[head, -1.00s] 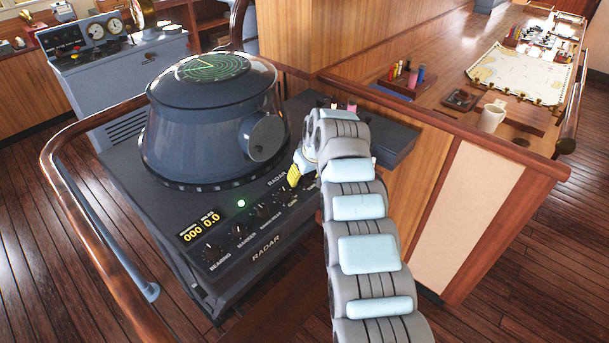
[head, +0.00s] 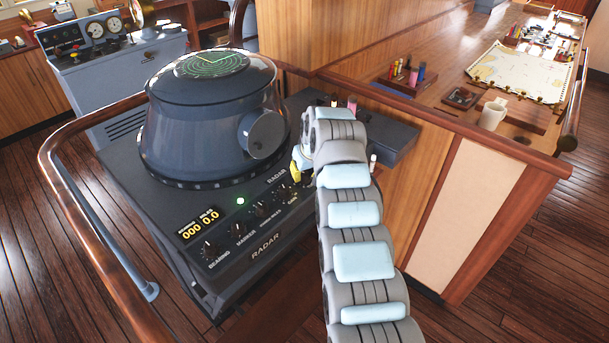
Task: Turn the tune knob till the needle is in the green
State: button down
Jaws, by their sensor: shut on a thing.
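The radar console (head: 225,225) stands left of centre with a row of black knobs along its sloped front panel. The knobs at the left end are labelled bearing and marker. My gripper (head: 297,172) is at the right end of this row, its yellow fingertip part low against the panel. It is shut on a knob there, which my gripper and arm hide. The tune label, the needle and any green band cannot be made out. A small green lamp (head: 240,201) glows on the panel beside a yellow digital readout (head: 200,224).
A round radar hood (head: 205,130) with a green scope rises behind the knobs. A wooden handrail (head: 75,190) curves round the left side. On the right, a wooden counter holds a white mug (head: 493,115) and a chart (head: 520,72).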

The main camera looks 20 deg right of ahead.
jog(key=m+b, duration=0.1)
jog(key=b, duration=0.1)
jog(key=m+h+b, duration=0.1)
jog(key=m+b, duration=0.1)
jog(key=shift+a+f+m+h, duration=0.15)
jog(key=shift+f+m+h, duration=0.15)
jog(key=shift+f, duration=0.1)
jog(key=m+h+b, duration=0.1)
jog(key=m+b, duration=0.1)
jog(key=b, duration=0.1)
jog(key=shift+r+m, duration=0.1)
jog(key=shift+m, duration=0.3)
jog(key=shift+r+m+g+h+b, duration=0.15)
jog(key=shift+m+g+h+b, duration=0.4)
jog(key=shift+m, duration=0.85)
jog(key=shift+b, duration=0.35)
jog(key=c, duration=0.8)
grip_release()
jog(key=shift+d, duration=0.2)
jog(key=shift+r, duration=0.1)
jog(key=shift+r, duration=0.1)
